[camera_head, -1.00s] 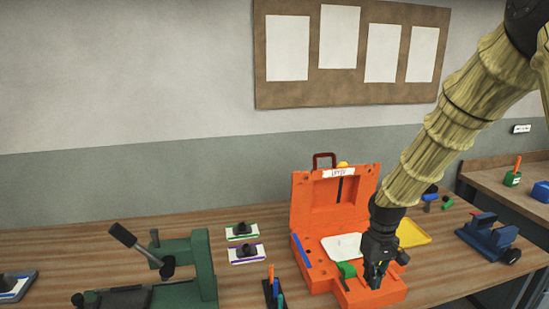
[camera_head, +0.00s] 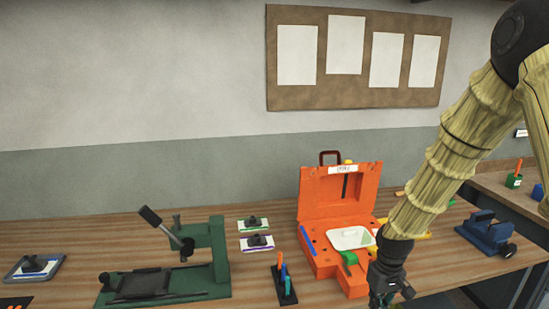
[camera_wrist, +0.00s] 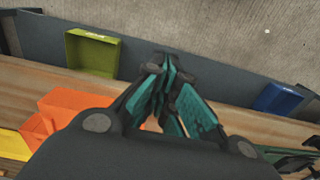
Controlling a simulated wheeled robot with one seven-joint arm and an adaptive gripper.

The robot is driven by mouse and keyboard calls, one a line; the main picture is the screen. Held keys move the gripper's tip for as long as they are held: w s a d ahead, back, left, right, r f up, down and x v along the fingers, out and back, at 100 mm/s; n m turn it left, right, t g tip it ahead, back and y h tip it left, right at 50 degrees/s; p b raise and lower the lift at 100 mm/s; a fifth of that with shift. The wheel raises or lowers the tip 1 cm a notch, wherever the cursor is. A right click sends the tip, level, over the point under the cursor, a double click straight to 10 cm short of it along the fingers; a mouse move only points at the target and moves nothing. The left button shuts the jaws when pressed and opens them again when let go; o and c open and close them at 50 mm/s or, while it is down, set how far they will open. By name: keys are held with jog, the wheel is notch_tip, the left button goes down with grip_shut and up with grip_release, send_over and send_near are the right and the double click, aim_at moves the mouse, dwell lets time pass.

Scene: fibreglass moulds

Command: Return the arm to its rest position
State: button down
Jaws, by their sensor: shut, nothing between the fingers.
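My gripper (camera_head: 380,300) hangs low at the bottom of the head view, in front of the right front corner of the open orange case (camera_head: 341,192). Its fingertips are cut off or hard to make out there. In the wrist view my gripper (camera_wrist: 165,75) has its teal-padded fingers together with nothing between them. The arm, in a pale ribbed sleeve, reaches down from the upper right of the head view. Part of the orange case also shows at the left of the wrist view (camera_wrist: 70,103).
On the bench stand a green lever press (camera_head: 215,255), a pen holder (camera_head: 284,285), two small stamp-like blocks (camera_head: 256,241) and a blue vise (camera_head: 487,234). The wrist view shows a yellow-green bin (camera_wrist: 92,52) and a blue bin (camera_wrist: 277,99) beyond the bench edge.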

jog(key=s+a+f, duration=0.3)
jog(key=s+f, duration=0.5)
jog(key=f, duration=0.4)
jog(key=s+a+f+m+b, duration=0.1)
jog(key=s+f, duration=0.7)
jog(key=s, duration=0.5)
jog(key=s+a+f+m, duration=0.1)
jog(key=s+f, duration=0.8)
jog(key=s, duration=0.4)
jog(key=shift+s+m+b, duration=0.3)
jog(key=shift+s+b, duration=0.05)
jog(key=shift+s, duration=0.05)
